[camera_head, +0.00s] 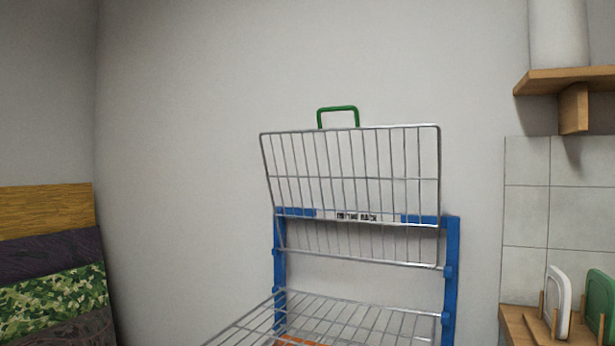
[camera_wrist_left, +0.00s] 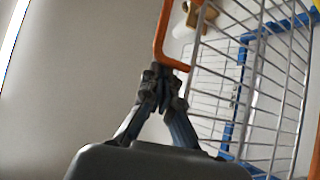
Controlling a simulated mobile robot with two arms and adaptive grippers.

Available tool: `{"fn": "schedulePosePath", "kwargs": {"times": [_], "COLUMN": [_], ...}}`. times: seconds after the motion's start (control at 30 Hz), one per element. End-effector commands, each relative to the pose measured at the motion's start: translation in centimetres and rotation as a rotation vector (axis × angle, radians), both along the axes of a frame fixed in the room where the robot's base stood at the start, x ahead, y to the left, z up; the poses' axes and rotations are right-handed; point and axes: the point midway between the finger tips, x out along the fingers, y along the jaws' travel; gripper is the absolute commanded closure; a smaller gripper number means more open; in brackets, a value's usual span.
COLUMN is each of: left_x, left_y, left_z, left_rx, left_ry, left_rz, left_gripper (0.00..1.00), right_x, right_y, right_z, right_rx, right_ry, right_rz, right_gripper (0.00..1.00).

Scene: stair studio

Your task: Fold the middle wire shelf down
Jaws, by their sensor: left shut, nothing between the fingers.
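In the head view a rack with a blue frame (camera_head: 451,275) stands against the wall. Its upper wire shelf (camera_head: 350,178) is upright, tilted slightly, with a green handle (camera_head: 338,109) on top. Below it another wire shelf (camera_head: 350,318) extends outward, roughly level, cut off by the bottom edge. In the left wrist view an orange handle (camera_wrist_left: 158,38) is attached to a wire shelf (camera_wrist_left: 262,85); which shelf this is I cannot tell. My left gripper (camera_wrist_left: 165,78) is shut and empty, its fingertips at the handle's end; contact is unclear. My right gripper is in neither view.
A wooden wall shelf (camera_head: 565,80) is at the upper right. A wooden counter (camera_head: 512,322) at the lower right holds a white board (camera_head: 558,300) and a green board (camera_head: 601,305). Patterned panels (camera_head: 50,262) stand at the left. The wall left of the rack is bare.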

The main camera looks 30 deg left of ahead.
Motion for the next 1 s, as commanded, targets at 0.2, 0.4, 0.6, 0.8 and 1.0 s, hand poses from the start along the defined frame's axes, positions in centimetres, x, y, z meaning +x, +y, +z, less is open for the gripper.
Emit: {"fn": "schedulePosePath", "kwargs": {"times": [0.2,0.4,0.6,0.8,1.0], "left_x": [-0.03,-0.04,-0.05,-0.06,-0.07], "left_y": [-0.06,-0.18,-0.25,-0.29,-0.24], "left_z": [-1.06,-1.36,-1.39,-1.31,-1.32], "left_rx": [0.002,0.004,0.005,0.005,0.005], "left_ry": [0.002,0.006,0.006,0.004,0.003], "left_rz": [-0.001,-0.003,-0.004,-0.004,-0.005], "left_gripper": [1.00,1.00,1.00,1.00,1.00], "right_x": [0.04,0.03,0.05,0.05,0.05], "right_y": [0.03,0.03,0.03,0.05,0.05], "right_z": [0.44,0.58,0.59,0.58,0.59], "right_rx": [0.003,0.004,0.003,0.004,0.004], "right_ry": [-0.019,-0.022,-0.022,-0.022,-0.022], "right_rz": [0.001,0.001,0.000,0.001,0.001], "right_gripper": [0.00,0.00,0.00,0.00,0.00]}}
